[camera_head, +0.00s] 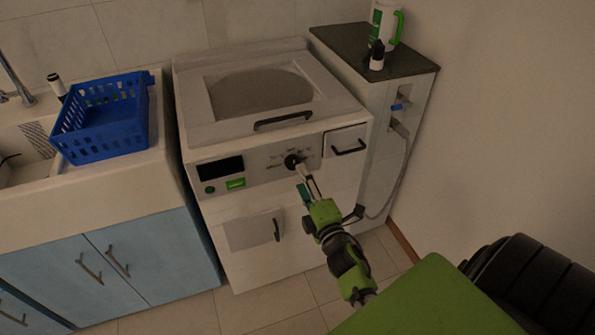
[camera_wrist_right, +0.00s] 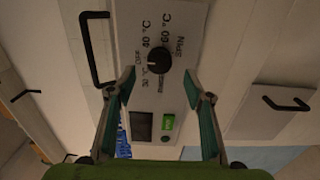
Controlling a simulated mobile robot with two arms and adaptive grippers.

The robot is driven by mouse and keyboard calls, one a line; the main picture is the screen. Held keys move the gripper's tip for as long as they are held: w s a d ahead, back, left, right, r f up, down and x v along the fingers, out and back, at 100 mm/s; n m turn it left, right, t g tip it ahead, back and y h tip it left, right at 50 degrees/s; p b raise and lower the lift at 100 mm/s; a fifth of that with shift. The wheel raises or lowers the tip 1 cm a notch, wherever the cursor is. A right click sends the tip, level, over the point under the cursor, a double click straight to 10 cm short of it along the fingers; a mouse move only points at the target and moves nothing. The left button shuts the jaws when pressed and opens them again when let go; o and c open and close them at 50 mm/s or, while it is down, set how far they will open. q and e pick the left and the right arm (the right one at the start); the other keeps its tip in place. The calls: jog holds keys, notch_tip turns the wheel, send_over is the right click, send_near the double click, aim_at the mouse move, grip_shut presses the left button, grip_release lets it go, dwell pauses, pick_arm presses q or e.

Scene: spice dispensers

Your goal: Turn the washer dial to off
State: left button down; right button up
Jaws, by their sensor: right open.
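The washer (camera_head: 260,130) is a white top-loading machine with a front control panel. Its black round dial (camera_head: 293,161) sits right of the middle of the panel. In the right wrist view the dial (camera_wrist_right: 159,60) shows with printed marks around it, such as 40 °C, 60 °C and SPIN. My right gripper (camera_head: 305,178) is just in front of and below the dial in the head view. In the wrist view its two teal-lined fingers (camera_wrist_right: 158,82) are spread apart, with the dial beyond and between their tips. Contact cannot be made out. My left gripper is not in view.
The panel also has a dark display (camera_head: 219,169) and a green button (camera_head: 236,184). A drawer with a black handle (camera_head: 348,146) is to the right. A blue basket (camera_head: 105,117) stands by the sink. A dark-topped side cabinet (camera_head: 375,47) holds bottles.

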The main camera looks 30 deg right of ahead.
jog(key=v, duration=0.6)
jog(key=shift+s+a+f, duration=0.1)
dwell(0.3)
jog(key=s+a+f+m+g+y, duration=0.1)
jog(key=s+a+f+m+g, duration=0.15)
jog(key=f, duration=0.75)
jog(key=s+a+f+m+g+y, duration=0.1)
jog(key=s+a+f+m+g, duration=0.2)
jog(key=f, duration=0.8)
jog(key=s+a+f+m+g+y, duration=0.15)
jog(key=s+a+f, duration=0.35)
jog(key=f, duration=0.5)
jog(key=s+f+m+g, duration=0.2)
jog(key=s+f, duration=0.4)
jog(key=s, duration=0.4)
jog(key=s+f+m+g+p, duration=0.1)
jog(key=s+f+g, duration=0.3)
jog(key=s, duration=0.6)
jog(key=s+f+m+g, duration=0.3)
jog(key=s+f, duration=0.4)
jog(key=s, duration=0.3)
jog(key=shift+s+a+f+g, duration=0.15)
jog(key=shift+a+f+g, duration=0.15)
jog(key=shift+a, duration=0.2)
jog(key=shift+y, duration=0.25)
